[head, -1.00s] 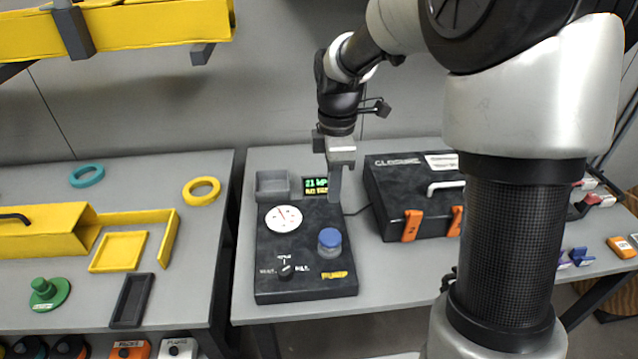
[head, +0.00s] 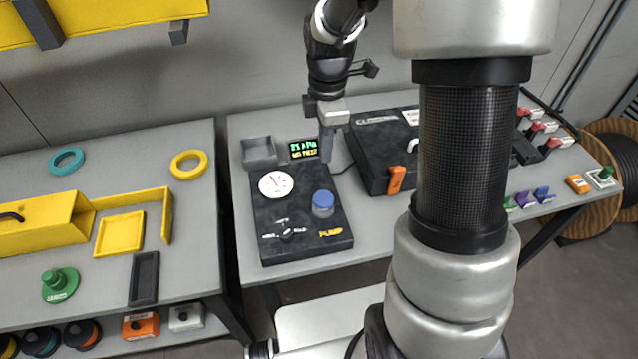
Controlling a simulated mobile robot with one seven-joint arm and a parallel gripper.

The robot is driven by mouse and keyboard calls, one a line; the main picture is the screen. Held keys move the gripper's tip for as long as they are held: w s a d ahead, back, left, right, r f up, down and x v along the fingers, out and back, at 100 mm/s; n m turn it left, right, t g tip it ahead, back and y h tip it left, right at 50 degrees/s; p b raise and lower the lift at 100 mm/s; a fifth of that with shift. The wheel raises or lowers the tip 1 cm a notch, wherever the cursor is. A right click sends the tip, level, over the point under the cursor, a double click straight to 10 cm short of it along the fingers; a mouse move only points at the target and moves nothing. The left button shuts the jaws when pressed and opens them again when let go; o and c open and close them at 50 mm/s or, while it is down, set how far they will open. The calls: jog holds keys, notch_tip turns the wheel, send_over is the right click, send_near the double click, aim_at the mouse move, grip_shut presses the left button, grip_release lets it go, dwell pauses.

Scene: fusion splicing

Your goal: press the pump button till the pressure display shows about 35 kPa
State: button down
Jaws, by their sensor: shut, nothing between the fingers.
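The pump unit is a dark box (head: 270,215) on the grey table, with a yellow PUMP label (head: 330,232). Its blue-topped round button (head: 322,198) stands at its right side, uncovered. The small pressure display (head: 303,149) at the back shows green digits over yellow text; the digits are blurred and look like about 21 kPa. My gripper (head: 326,158) is shut and empty, pointing down. In the picture it is above the button, at the display's right edge, and apart from the button. Its exact height over the box cannot be told.
A white dial gauge (head: 276,184) and a selector knob (head: 286,234) are on the box. A grey open bin (head: 259,151) stands behind it. A black case (head: 380,145) with orange latches is to the right. My arm hides part of the table there.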

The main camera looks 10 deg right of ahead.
aim_at(325, 199)
jog(key=shift+f, duration=0.1)
notch_tip(325, 199, down, 14)
jog(key=shift+r, duration=0.1)
dwell(0.5)
notch_tip(325, 199, down, 3)
jog(key=b, duration=0.2)
jog(key=shift+b, duration=0.3)
jog(key=shift+s, duration=0.1)
